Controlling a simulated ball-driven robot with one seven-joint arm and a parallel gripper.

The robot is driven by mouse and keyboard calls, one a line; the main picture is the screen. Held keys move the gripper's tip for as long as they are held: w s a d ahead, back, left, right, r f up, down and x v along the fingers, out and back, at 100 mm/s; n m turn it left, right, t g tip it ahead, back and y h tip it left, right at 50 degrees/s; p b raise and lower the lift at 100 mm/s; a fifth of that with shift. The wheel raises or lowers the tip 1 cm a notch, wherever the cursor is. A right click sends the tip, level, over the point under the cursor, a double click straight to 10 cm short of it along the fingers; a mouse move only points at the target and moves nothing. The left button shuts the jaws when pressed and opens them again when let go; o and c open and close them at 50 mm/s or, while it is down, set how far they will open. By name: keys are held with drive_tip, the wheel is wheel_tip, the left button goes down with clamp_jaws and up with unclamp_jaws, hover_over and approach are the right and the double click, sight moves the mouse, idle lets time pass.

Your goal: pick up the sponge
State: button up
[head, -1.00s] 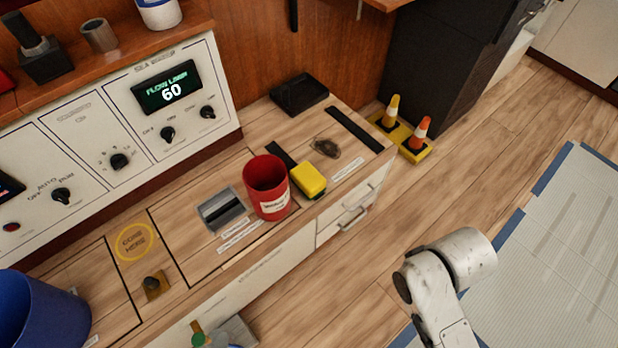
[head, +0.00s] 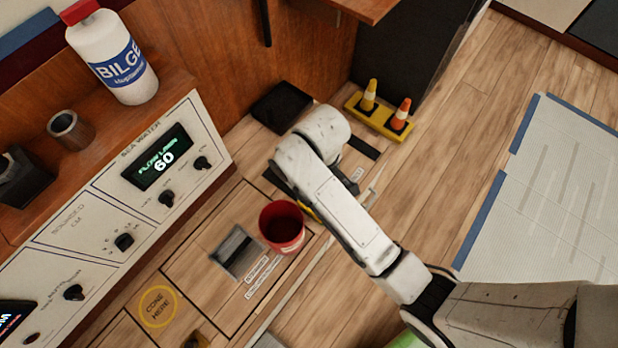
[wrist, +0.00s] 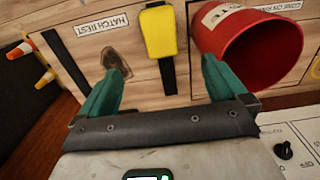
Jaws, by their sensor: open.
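The yellow sponge (wrist: 159,31) lies on the wooden counter in the wrist view, beyond my fingertips and between their lines. In the head view my arm hides most of it; only a yellow sliver (head: 311,213) shows beside the red cup. My gripper (wrist: 160,85) is open and empty, its two green fingers apart. The sponge is ahead of the fingers, not between them. In the head view the gripper itself is hidden behind my arm.
The red cup (wrist: 241,45) stands close to the sponge, by the right finger; it also shows in the head view (head: 283,228). A dark tray (head: 281,106) lies behind. Two small cones (head: 385,105) stand on a yellow base. A bottle (head: 113,58) stands on the shelf.

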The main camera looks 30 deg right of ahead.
wheel_tip(320, 180, down, 15)
drive_tip(key=b, duration=0.4)
drive_tip(key=shift+f, duration=0.2)
drive_tip(key=c, duration=1)
